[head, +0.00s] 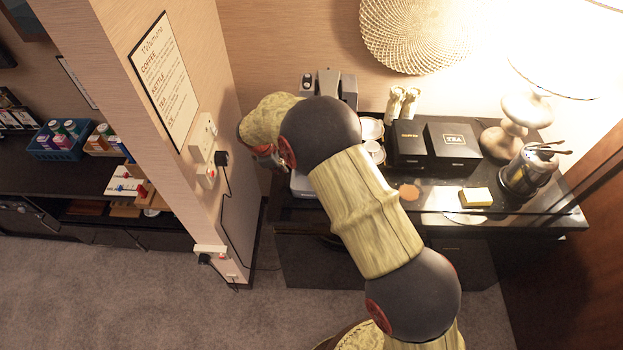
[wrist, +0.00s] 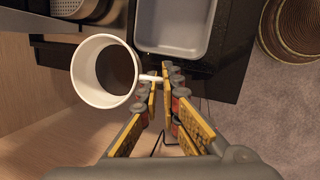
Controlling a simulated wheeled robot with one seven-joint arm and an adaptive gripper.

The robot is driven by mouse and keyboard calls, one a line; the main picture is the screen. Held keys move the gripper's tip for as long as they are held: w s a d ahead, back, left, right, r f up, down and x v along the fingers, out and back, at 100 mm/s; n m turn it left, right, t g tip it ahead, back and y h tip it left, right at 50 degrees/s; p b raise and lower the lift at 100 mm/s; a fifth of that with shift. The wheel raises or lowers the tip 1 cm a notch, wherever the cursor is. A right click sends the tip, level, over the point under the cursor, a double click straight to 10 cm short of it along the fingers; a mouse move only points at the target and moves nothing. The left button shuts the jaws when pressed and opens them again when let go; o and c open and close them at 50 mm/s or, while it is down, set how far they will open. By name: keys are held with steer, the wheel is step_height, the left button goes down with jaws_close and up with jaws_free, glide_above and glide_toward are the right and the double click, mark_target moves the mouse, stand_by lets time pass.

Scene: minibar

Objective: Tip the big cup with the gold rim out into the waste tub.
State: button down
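The big cup (wrist: 83,72) shows from above in the wrist view, white with a dark inside; I cannot make out gold on its rim. Its handle reaches right, between the fingertips of my gripper (wrist: 161,84). The fingers are close together and look shut on the handle. The cup looks raised and roughly upright. A pale grey rectangular tub (wrist: 173,43), apparently the waste tub, lies beyond and to the right of the cup. In the head view its pale edge (head: 303,186) shows beside my arm. My wrist hides the cup and most of the gripper there.
A wood-panelled wall (head: 150,130) with sockets and cables stands close on the left. A round brown basket (wrist: 292,30) stands right in the wrist view.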

steer(key=d+t+y+b, duration=0.1)
steer(key=b, duration=0.1)
steer(key=s+d+f+y+b, duration=0.1)
steer(key=b, duration=0.2)
steer(key=shift+s+d+f+m+t+y+b, duration=0.1)
steer(key=shift+s+d+m+t+y+b, duration=0.1)
steer(key=shift+m+t+y+b, duration=0.15)
steer(key=shift+s+d+y+b, duration=0.15)
steer(key=shift+d+y+b, duration=0.05)
steer(key=shift+y+b, duration=0.1)
steer(key=shift+t, duration=0.25)
steer(key=shift+s+d+y, duration=0.1)
steer(key=shift+d+y, duration=0.05)
steer(key=shift+y, duration=0.1)
steer(key=shift+b, duration=0.3)
